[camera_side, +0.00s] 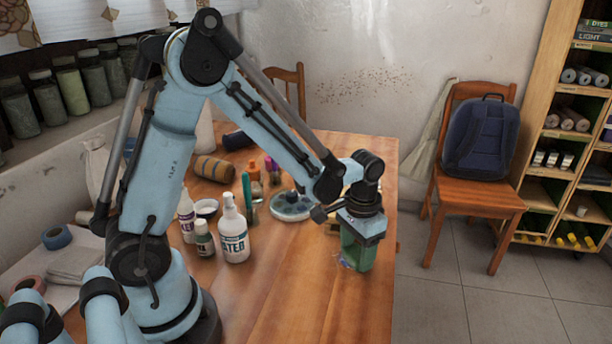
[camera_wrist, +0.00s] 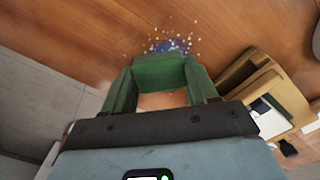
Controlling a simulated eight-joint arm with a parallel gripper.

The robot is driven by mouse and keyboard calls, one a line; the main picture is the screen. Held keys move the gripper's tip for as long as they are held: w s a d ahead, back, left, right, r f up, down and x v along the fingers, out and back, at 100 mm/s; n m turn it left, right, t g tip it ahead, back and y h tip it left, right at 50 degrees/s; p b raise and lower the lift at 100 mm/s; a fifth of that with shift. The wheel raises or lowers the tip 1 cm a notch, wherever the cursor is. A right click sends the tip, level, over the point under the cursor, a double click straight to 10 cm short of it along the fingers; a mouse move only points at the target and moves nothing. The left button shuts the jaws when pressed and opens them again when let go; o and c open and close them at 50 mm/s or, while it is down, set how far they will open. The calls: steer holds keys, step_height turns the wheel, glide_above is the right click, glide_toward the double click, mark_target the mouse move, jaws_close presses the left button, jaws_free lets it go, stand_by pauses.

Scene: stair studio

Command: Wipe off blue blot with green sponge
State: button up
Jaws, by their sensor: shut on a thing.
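My gripper (camera_side: 358,240) points down over the right part of the wooden table. It is shut on the green sponge (camera_wrist: 160,73), which sits between the two green fingers in the wrist view. The blue blot (camera_wrist: 171,46) lies on the table just past the sponge's far edge, with pale specks scattered around it. Part of the blot may be hidden under the sponge. In the side view a bluish-white patch (camera_side: 346,264) shows at the foot of the gripper. I cannot tell whether the sponge touches the table.
The wooden table (camera_side: 290,300) is clear in front. A white bottle (camera_side: 233,232), a small dark bottle (camera_side: 204,240) and a round palette (camera_side: 291,207) stand to the gripper's left. A wooden box (camera_wrist: 237,73) lies close on the right in the wrist view. The table's edge is near.

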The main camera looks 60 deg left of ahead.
mark_target(333, 258)
steer(key=s+a, duration=0.3)
steer(key=shift+s+a, duration=0.2)
step_height(333, 258, up, 8)
stand_by(0.6)
steer(key=shift+f, duration=0.1)
stand_by(0.5)
